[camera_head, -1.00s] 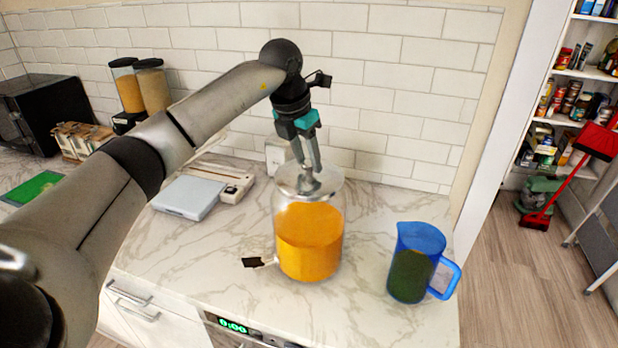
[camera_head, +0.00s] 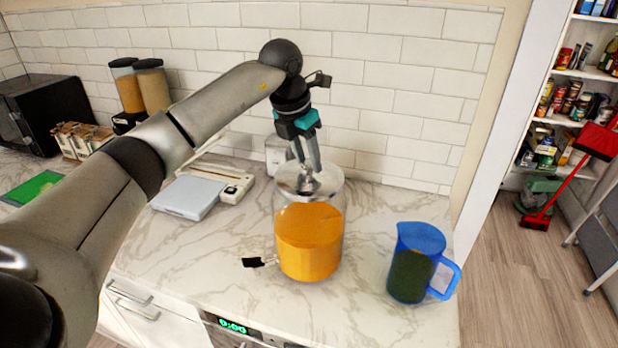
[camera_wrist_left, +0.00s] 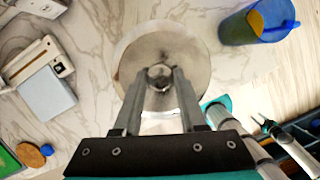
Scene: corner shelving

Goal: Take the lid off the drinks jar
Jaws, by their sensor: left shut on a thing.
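The drinks jar (camera_head: 309,240) stands upright on the marble counter, clear-walled and filled with orange drink, with a black-handled tap low on its left side. Its round metal lid (camera_head: 327,180) sits at the jar's mouth; whether a small gap lies under it I cannot tell. My left gripper (camera_head: 309,180) points down from above and is shut on the lid's knob. In the left wrist view the lid (camera_wrist_left: 190,62) lies below the fingers, with the knob between the fingertips (camera_wrist_left: 160,76). My right gripper is not seen in the head view; part of an arm shows at the wrist view's lower right.
A blue jug (camera_head: 420,240) with dark contents stands right of the jar. A light-blue flat scale (camera_head: 187,197) and a whitish device (camera_head: 236,187) lie to the left. The counter in front of the jar is clear. A tiled wall (camera_head: 400,90) rises behind.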

